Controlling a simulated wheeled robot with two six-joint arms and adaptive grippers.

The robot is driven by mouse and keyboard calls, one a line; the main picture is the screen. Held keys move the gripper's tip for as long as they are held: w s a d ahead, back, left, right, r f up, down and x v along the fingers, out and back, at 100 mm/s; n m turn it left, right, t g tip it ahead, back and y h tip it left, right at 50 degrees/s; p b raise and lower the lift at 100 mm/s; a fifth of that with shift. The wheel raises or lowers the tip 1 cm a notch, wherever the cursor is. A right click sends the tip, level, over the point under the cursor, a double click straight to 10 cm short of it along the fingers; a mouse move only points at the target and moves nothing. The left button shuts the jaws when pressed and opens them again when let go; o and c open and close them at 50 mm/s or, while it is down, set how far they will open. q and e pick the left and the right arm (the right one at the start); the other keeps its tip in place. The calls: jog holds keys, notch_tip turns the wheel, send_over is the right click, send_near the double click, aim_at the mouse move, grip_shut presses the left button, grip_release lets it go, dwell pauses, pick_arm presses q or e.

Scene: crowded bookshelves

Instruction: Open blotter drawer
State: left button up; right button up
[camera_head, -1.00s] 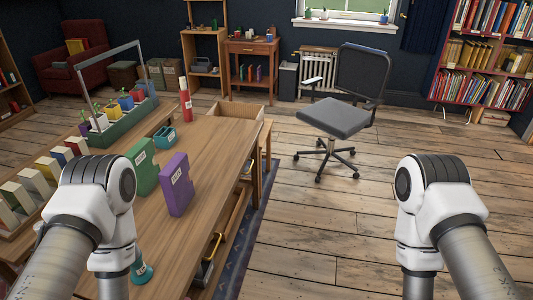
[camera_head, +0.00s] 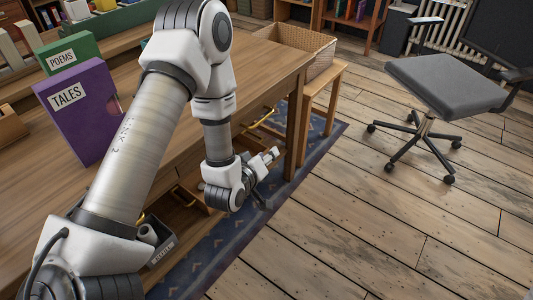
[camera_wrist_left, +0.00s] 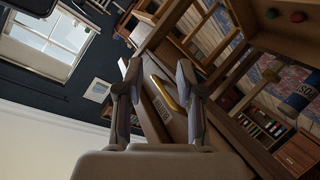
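My left gripper (camera_head: 268,178) is open and empty in front of the wooden desk's front side, below the desktop edge. In the left wrist view, the fingers of my left gripper (camera_wrist_left: 159,66) are spread, and a gold handle (camera_wrist_left: 164,93) on a wooden drawer front (camera_wrist_left: 150,122) shows between them. I see no clear contact with the handle. A small label (camera_wrist_left: 160,106) sits beside the handle; its words are too small to read surely. In the head view a gold handle (camera_head: 263,118) shows on the desk front beyond the gripper. My right gripper is out of view.
On the desktop (camera_head: 150,165) stand a purple TALES block (camera_head: 78,110) and a green POEMS block (camera_head: 70,55). A grey office chair (camera_head: 445,85) stands right; the floor between is clear.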

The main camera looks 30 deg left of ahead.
aim_at(264, 117)
pick_arm(q)
jog(key=w+a+r+n+t+y+b, duration=0.1)
jog(key=w+a+t+b, duration=0.1)
jog(key=w+b, duration=0.1)
jog(key=w+a+n+t+y+b, duration=0.1)
jog(key=w+a+n+t+b, duration=0.1)
jog(key=b, duration=0.3)
jog(key=w+a+r+n+t+y+b, duration=0.1)
jog(key=w+a+n+t+b, duration=0.1)
jog(key=w+a+b, duration=0.1)
jog(key=shift+b+x, duration=0.8)
jog(key=shift+x, duration=0.1)
jog(key=shift+w+r, duration=0.3)
jog(key=shift+w, duration=0.1)
grip_shut()
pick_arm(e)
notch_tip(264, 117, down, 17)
